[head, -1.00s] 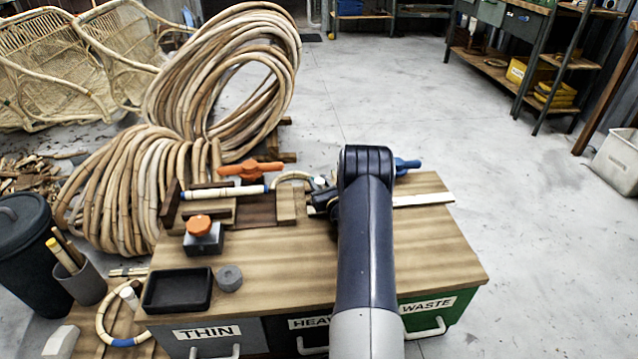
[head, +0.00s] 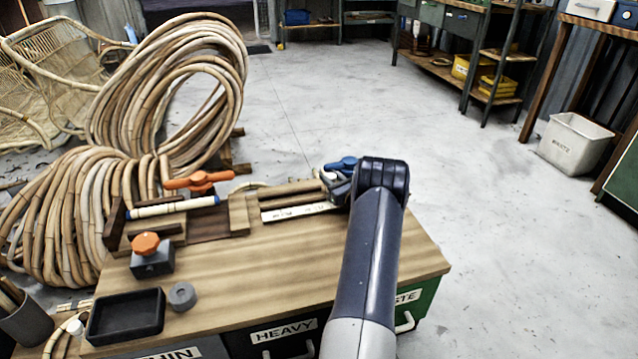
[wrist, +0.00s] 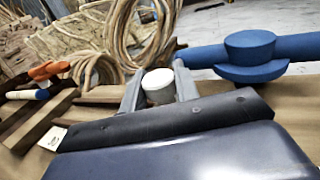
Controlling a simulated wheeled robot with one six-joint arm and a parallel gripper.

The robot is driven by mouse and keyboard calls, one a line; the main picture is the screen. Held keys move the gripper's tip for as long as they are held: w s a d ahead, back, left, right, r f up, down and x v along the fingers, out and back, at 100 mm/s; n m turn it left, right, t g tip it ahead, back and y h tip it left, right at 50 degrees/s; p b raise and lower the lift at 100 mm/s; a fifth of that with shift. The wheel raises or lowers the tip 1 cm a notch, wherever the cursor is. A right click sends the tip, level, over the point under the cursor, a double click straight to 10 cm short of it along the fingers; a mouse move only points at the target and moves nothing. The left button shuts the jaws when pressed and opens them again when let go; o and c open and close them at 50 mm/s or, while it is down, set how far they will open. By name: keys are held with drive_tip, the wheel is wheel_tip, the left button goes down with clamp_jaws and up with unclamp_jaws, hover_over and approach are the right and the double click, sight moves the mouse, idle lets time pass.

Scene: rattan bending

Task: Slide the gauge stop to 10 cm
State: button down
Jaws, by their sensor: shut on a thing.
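The gauge stop shows as a short white round post (wrist: 158,87) in the wrist view. The two grey fingers of my gripper (wrist: 160,92) are on either side of it, shut on it. In the head view the white post (head: 327,176) shows just left of my wrist, with my gripper (head: 336,186) partly hidden behind my arm. A white rule strip (head: 292,212) lies along the bench's back part, left of my gripper; its markings are too small to read. A blue handle (head: 342,163) is just behind my gripper, and right of it in the wrist view (wrist: 250,55).
An orange handle (head: 199,180) and a blue-ended cane piece (head: 170,207) are on the wooden fixture at left. An orange-knobbed block (head: 151,256), a black tray (head: 125,317) and a grey ring (head: 182,296) stand in front. The bench top's middle is clear.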

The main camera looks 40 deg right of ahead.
drive_tip(key=shift+s+d, duration=0.15)
drive_tip(key=shift+d, duration=0.35)
drive_tip(key=shift+r, duration=0.1)
drive_tip(key=c, duration=1.1)
unclamp_jaws()
drive_tip(key=s+p, duration=0.1)
drive_tip(key=s, duration=0.2)
drive_tip(key=s+a+p, duration=0.1)
drive_tip(key=s, duration=0.2)
drive_tip(key=s+p, duration=0.1)
drive_tip(key=s, duration=0.2)
drive_tip(key=shift+s+a, duration=0.3)
drive_tip(key=shift+s, duration=0.55)
drive_tip(key=shift+w, duration=0.1)
